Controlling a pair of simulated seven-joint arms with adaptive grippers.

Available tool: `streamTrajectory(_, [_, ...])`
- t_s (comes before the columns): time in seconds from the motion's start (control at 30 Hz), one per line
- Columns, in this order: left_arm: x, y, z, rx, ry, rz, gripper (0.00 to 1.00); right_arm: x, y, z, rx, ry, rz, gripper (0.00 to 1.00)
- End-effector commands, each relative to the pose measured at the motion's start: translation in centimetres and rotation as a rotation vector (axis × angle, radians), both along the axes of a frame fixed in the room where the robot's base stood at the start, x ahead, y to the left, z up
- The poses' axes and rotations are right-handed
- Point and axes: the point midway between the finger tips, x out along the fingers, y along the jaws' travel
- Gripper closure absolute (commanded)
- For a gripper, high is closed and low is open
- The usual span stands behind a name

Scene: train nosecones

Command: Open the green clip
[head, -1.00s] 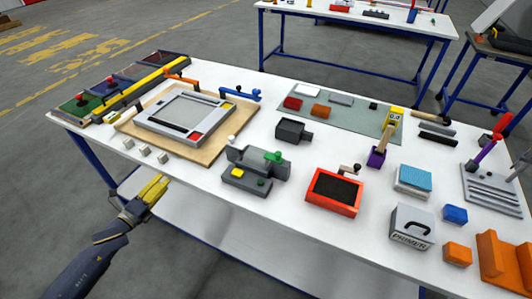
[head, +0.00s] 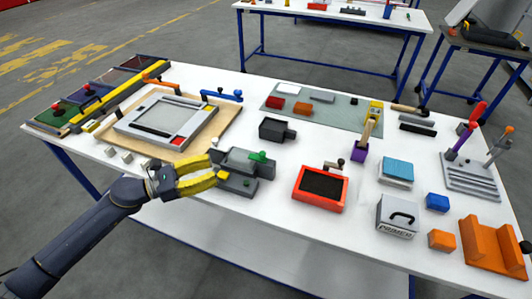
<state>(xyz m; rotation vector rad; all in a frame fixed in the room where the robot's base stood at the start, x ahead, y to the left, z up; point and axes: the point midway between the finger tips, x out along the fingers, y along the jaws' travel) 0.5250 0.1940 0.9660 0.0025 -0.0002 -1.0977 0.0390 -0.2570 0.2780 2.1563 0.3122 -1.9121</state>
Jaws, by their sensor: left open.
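A small green part (head: 258,156) sits on top of a grey block fixture (head: 240,163) near the front middle of the table. It is the only green clip-like piece I make out, and whether it is open or closed is too small to tell. My left gripper (head: 217,168) has yellow fingers spread apart with nothing held. Its fingertips are just left of the grey fixture, overlapping its left end in the head view. I cannot tell whether they touch it. The fingers partly hide the fixture's lower left part. My right gripper is not in view.
A grey framed panel (head: 165,122) on a wooden board with an orange clip (head: 160,84) and a blue clip (head: 222,95) lies behind left. A dark grey block (head: 276,130) stands behind the fixture. A red tray (head: 320,190) lies to its right, with bare white table between.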

Motion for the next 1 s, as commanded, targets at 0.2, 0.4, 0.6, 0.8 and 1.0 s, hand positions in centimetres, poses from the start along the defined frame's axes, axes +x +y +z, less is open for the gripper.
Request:
streamTrajectory(0.2, [1.3,-2.5,0.1,-0.001,-0.004,-0.003,0.59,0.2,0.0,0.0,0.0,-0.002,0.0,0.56])
streamTrajectory(0.4, [3.0,-5.8,0.1,-0.003,-0.001,-0.001,0.59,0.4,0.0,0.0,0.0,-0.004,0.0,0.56])
streamTrajectory(0.6, [4.7,-9.0,0.1,-0.004,-0.002,0.0,0.59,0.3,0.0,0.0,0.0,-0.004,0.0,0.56])
streamTrajectory(0.8, [6.2,-11.9,0.1,-0.001,-0.002,0.001,0.59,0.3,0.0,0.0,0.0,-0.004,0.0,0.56])
streamTrajectory(1.0, [7.2,-13.8,0.0,-0.002,0.001,0.002,0.59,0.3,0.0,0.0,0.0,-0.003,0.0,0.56])
